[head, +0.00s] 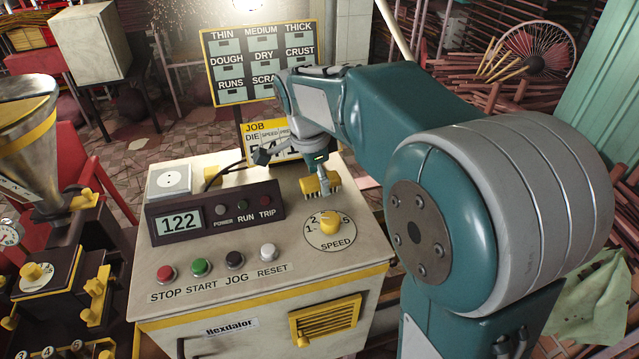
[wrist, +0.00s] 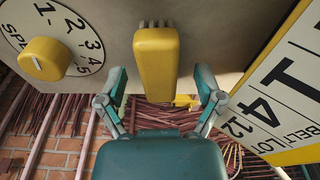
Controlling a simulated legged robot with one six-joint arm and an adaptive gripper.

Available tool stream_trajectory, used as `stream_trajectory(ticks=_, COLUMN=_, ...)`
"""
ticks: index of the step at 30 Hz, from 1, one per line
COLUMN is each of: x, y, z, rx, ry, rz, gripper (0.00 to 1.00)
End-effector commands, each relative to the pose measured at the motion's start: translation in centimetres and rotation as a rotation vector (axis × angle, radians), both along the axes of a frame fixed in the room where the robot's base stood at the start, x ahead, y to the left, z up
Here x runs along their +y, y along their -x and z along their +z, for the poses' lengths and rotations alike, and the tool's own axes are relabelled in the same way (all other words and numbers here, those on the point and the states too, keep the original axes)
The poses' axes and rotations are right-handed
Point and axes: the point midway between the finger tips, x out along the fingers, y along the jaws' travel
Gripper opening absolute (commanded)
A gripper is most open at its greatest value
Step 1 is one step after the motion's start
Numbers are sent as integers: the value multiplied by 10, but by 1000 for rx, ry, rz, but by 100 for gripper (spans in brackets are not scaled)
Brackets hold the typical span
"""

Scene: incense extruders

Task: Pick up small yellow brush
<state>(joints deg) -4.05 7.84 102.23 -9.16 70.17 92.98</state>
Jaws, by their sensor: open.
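The small yellow brush (head: 320,184) sits on the cream control cabinet's top (head: 225,264), just behind the speed dial. In the wrist view the brush (wrist: 156,62) is a yellow block with dark bristles at its upper end. My gripper (head: 292,158) is above and just behind the brush, partly covering it in the head view. In the wrist view my gripper (wrist: 162,78) is open, with one finger on each side of the brush and a visible gap on both sides. I cannot tell the height left between fingertips and brush.
The yellow speed dial (head: 327,223) is close in front of the brush. A dark display box (head: 215,214) reading 122 stands to the left. A yellow-edged job card (head: 262,130) stands behind, near my gripper. Several buttons line the cabinet's front.

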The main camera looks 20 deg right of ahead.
Motion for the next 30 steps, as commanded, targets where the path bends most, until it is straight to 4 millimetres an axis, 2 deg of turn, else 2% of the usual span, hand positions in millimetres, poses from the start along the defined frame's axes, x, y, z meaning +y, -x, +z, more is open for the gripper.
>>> stream_trajectory(ticks=3, x=-2, y=0, z=-10, rx=1, ry=0, rz=-1, gripper=86)
stream_trajectory(ticks=10, x=-2, y=0, z=-11, rx=-1, ry=0, rz=-1, gripper=86)
stream_trajectory(ticks=11, x=-2, y=0, z=-11, rx=-1, ry=0, rz=-1, gripper=72)
stream_trajectory(ticks=12, x=-2, y=0, z=-11, rx=-1, ry=0, rz=-1, gripper=55)
stream_trajectory(ticks=14, x=-2, y=0, z=-11, rx=-1, ry=0, rz=-1, gripper=28)
stream_trajectory(ticks=15, x=-2, y=0, z=-11, rx=-1, ry=0, rz=-1, gripper=10)
stream_trajectory(ticks=16, x=-2, y=0, z=-11, rx=-1, ry=0, rz=0, gripper=0)
stream_trajectory(ticks=30, x=-2, y=0, z=-7, rx=0, ry=0, rz=0, gripper=0)
